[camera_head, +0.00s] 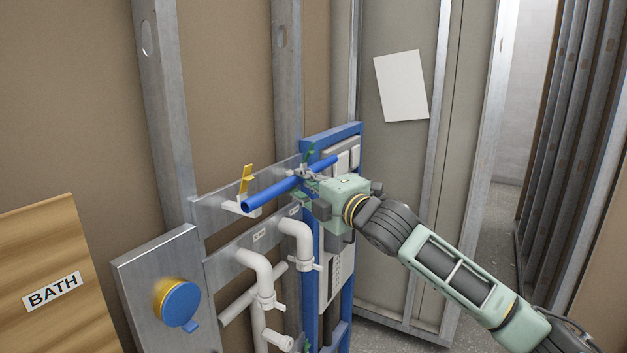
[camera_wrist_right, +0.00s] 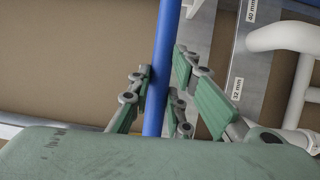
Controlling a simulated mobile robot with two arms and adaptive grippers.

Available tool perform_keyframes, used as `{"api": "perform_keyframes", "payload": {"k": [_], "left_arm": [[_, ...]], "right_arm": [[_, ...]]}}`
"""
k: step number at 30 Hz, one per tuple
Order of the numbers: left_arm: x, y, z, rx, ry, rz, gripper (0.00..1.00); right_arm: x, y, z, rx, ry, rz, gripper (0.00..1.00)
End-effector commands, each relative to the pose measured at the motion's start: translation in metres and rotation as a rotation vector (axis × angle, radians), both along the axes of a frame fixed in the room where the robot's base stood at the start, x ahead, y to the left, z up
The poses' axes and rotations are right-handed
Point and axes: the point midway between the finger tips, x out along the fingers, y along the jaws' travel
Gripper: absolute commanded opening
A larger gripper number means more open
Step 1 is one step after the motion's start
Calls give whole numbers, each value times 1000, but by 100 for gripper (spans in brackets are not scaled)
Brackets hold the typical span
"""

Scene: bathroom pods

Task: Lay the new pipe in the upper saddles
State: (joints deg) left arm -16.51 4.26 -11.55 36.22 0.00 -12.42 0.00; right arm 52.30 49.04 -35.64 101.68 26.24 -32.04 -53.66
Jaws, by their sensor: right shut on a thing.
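The blue pipe (camera_head: 268,191) runs slantwise along the upper metal rail in the head view; it also crosses the right wrist view (camera_wrist_right: 161,60). My right gripper (camera_head: 305,180) is shut on the pipe, with its green finger pads (camera_wrist_right: 160,100) on either side. A white saddle (camera_head: 236,208) with a raised yellow latch (camera_head: 247,174) is at the pipe's near left end. I cannot tell whether the pipe rests in it. The far saddle area is partly hidden by my gripper and the pipe. My left gripper is not in view.
Below are white elbow pipes (camera_head: 254,263) on a lower labelled rail (camera_head: 232,251). A blue-framed panel (camera_head: 345,300) stands behind my gripper. A blue round cap (camera_head: 180,303) and a wooden BATH board (camera_head: 60,250) are at left. Metal studs (camera_head: 160,90) rise behind.

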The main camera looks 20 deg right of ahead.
Motion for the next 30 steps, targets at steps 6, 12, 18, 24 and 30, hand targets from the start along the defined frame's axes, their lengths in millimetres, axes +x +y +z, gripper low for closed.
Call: {"api": "perform_keyframes", "payload": {"k": [6,12,18,24,30], "left_arm": [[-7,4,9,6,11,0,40],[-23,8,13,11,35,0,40],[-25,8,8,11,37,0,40],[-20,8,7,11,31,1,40],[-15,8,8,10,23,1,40]], "right_arm": [[18,14,-2,1,0,1,0],[32,25,-5,1,-1,0,0],[34,26,-19,-1,1,-1,0],[34,26,-21,-2,-1,-1,0],[33,26,-21,-1,-1,-1,0]]}}
